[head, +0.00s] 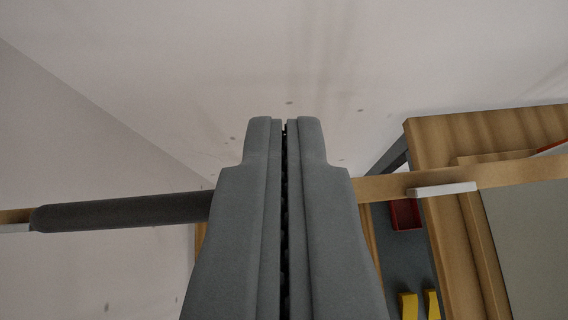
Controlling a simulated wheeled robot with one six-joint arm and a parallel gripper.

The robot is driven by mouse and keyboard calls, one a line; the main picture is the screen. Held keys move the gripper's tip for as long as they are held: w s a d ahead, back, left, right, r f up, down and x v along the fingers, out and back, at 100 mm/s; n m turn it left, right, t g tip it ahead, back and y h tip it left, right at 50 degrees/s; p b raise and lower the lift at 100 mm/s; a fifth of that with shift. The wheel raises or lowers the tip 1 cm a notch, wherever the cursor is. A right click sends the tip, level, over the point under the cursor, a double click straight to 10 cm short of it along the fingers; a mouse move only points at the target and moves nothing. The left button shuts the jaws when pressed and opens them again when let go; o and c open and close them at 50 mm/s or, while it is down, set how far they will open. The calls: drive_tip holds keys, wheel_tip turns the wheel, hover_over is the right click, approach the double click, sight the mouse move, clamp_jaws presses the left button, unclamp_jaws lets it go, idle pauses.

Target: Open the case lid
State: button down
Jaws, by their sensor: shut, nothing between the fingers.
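My gripper (284,128) is in the middle of the view, pointing up the picture. Its two grey fingers are shut together with nothing between them. Behind it, a wooden strip (385,187) runs across to the right edge, with a small white block (443,189) on it. A dark grey round bar (125,212) extends to the left of the gripper at about the same height. Whether strip and bar belong to the case lid I cannot tell. The gripper overlaps them in the picture; contact is not clear. No case lid can be made out with certainty.
A wooden frame (455,130) with a grey panel (530,235) fills the right side. Beside it, a red tray (405,214) and yellow blocks (409,305) lie on a dark grey surface (398,262). The pale area (290,60) above the fingertips is clear.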

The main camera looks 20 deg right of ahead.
drive_tip(key=s+a+f, duration=0.2)
drive_tip(key=s+a, duration=0.2)
drive_tip(key=s, duration=0.2)
drive_tip(key=s+a+f, duration=0.3)
drive_tip(key=s+a, duration=0.1)
drive_tip(key=s, duration=0.3)
drive_tip(key=shift+s+a+t+h, duration=0.15)
drive_tip(key=shift+s+t+h, duration=0.15)
drive_tip(key=shift+t, duration=0.1)
